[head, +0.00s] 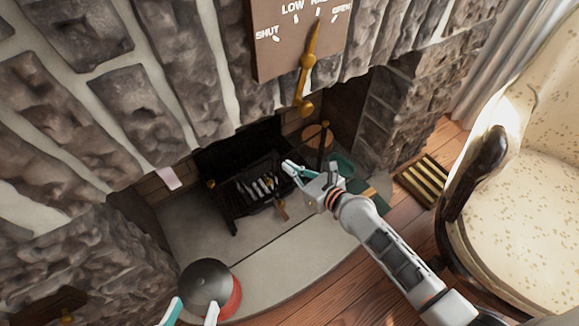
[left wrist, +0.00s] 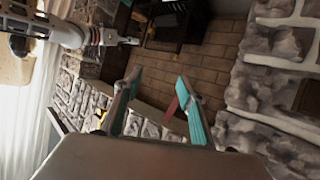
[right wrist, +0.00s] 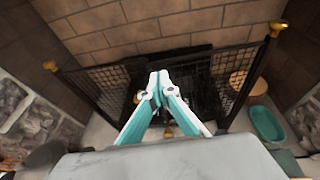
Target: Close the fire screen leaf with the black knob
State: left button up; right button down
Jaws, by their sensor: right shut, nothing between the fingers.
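The fire screen stands in the fireplace, with dark mesh leaves. In the right wrist view a left leaf (right wrist: 105,85) and a right leaf (right wrist: 232,70) spread toward brass-topped outer posts. The screen (head: 240,190) also shows in the head view, partly behind my right gripper. I cannot make out which leaf has the black knob. My right gripper (head: 287,166) is shut and empty, over the screen; its fingertips (right wrist: 158,76) overlap the gap between the leaves, and contact cannot be told. My left gripper (head: 194,308) is open and empty, low at the front; its spread fingers (left wrist: 158,76) show in the left wrist view.
A dark-topped red pot (head: 207,285) is close to my left gripper. A teal tub (right wrist: 268,123) and a round wooden piece (right wrist: 243,82) stand right of the screen. A cream armchair (head: 530,180) stands at right. The pale hearth (head: 265,270) is mostly clear in front.

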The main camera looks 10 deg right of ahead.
pick_arm(q)
jog(key=shift+s+d+f, duration=0.1)
jog(key=shift+d, duration=0.05)
pick_arm(e)
jog(key=shift+w+a+r, duration=0.1)
jog(key=shift+w, duration=0.1)
jog(key=shift+w+a+r, duration=0.1)
jog(key=shift+w+a, duration=0.4)
jog(key=shift+w, duration=0.25)
jog(key=shift+w+a, duration=0.2)
pick_arm(q)
jog(key=shift+s+a+f, duration=0.1)
jog(key=shift+a+f, duration=0.05)
jog(key=shift+a, duration=0.3)
jog(key=shift+p, duration=0.3)
pick_arm(e)
jog(key=shift+s, duration=0.15)
